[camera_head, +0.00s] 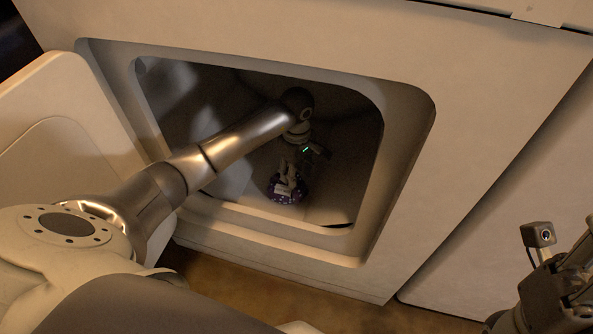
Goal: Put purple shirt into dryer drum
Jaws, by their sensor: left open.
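The dryer drum (345,170) is the dark hollow behind the square opening of the white machine. My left arm reaches in through the opening. My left gripper (287,192) is inside the drum, pointing down, with its jaws open. The purple shirt (287,186) is a small dark purple bundle with light specks, low in the drum, right at the fingertips. Part of it is hidden behind the fingers, and I cannot tell whether they touch it. My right gripper (545,300) shows only in part at the lower right, outside the machine; its fingertips are not clear.
The dryer's open door (60,130) stands to the left of the opening. The opening's raised rim (400,170) surrounds my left arm. Another white panel (500,230) stands to the right. Brown floor (340,308) shows below the machine.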

